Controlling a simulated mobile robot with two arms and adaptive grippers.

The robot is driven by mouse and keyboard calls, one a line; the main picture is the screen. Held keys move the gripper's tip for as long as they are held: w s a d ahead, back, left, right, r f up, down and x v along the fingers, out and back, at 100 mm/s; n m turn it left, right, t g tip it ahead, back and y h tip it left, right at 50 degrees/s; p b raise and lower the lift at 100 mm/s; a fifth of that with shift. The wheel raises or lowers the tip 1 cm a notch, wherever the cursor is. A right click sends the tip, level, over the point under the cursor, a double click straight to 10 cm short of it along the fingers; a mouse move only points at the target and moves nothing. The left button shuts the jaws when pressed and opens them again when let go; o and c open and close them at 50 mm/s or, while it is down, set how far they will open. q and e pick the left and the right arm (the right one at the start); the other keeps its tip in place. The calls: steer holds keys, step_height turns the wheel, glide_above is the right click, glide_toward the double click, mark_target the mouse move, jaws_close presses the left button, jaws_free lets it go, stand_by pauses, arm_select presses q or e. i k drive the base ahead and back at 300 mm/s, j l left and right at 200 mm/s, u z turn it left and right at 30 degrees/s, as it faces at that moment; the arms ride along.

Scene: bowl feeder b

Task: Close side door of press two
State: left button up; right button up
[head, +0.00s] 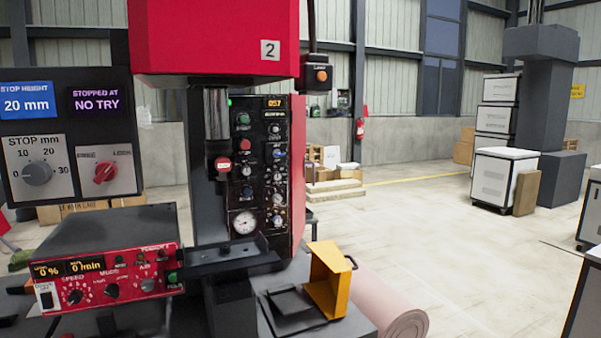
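Press two (213,35) stands left of centre in the head view, with a red head marked "2" and a dark control column (262,160) below. A narrow red panel (298,170) runs upright along the column's right side; I cannot tell if it is a door. A yellow angled guard (328,279) with a small dark handle (351,262) stands at the right of the press base, beside a dark flat plate (291,302). It looks swung out from the press, but I cannot tell for sure that it is the side door.
A red control box (106,278) and a dark panel with dials (68,135) stand at the left. White cabinets (503,178) stand at the far right. The floor between is clear.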

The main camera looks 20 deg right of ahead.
mark_target(297, 103)
steer(key=i+l, duration=0.2)
steer(key=l, duration=0.2)
steer(key=i+l+u, duration=0.1)
steer(key=l, duration=0.25)
steer(key=i+l, duration=0.25)
steer(key=l, duration=0.15)
steer(key=u, duration=0.05)
